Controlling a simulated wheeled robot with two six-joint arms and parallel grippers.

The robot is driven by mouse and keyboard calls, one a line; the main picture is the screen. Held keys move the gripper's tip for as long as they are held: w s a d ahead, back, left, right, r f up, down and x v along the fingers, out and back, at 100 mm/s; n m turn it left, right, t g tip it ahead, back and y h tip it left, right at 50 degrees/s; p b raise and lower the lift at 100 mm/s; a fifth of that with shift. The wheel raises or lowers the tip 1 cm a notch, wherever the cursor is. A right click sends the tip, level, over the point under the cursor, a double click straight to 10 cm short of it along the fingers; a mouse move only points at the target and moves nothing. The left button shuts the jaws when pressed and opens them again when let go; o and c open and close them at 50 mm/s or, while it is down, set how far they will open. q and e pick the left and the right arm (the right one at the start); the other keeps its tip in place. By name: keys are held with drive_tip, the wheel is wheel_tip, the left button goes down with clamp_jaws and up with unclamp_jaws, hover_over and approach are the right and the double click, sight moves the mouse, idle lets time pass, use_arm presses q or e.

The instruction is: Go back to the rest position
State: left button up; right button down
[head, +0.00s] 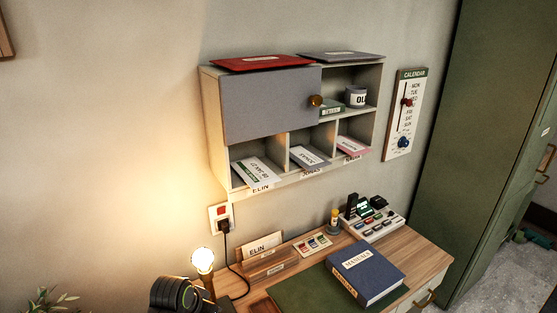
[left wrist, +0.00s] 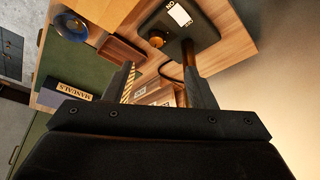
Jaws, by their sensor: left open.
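My left gripper (left wrist: 159,64) is open in the left wrist view. Its two dark fingers stand apart over the desk, and I see nothing held between them. In the head view a dark, rounded part at the bottom left looks like my left arm; the fingers do not show there. My right gripper is in neither view.
The lit lamp (head: 203,262) stands beside that arm part. The wooden desk (head: 428,262) bears a blue manuals book (head: 366,271), a letter holder (head: 268,262) and a device with buttons (head: 374,222). A wall shelf (head: 213,125) hangs above; a green cabinet (head: 460,130) stands right.

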use_arm(q)
drive_tip(key=s+a+n+y, duration=0.1)
drive_tip(key=s+a, duration=0.2)
drive_tip(key=s, duration=0.7)
drive_tip(key=s+a+n+y, duration=0.1)
drive_tip(key=s+a+n, duration=0.15)
drive_tip(key=s, duration=0.65)
drive_tip(key=s+a+n+y, duration=0.1)
drive_tip(key=s+a, duration=0.3)
drive_tip(key=s, duration=0.6)
wheel_tip(320, 180, down, 29)
drive_tip(key=a+g+b, duration=0.2)
drive_tip(key=b, duration=0.3)
drive_tip(key=s+f+b, duration=0.2)
drive_tip(key=s+f, duration=0.5)
drive_tip(key=f, duration=0.3)
drive_tip(key=s+d+f+g+b, duration=0.1)
drive_tip(key=s+f+b, duration=0.1)
drive_tip(key=s+f, duration=0.6)
wheel_tip(320, 180, down, 3)
drive_tip(key=shift+d+r+h, duration=0.1)
drive_tip(key=shift+d+h, duration=0.2)
drive_tip(key=shift+h, duration=0.1)
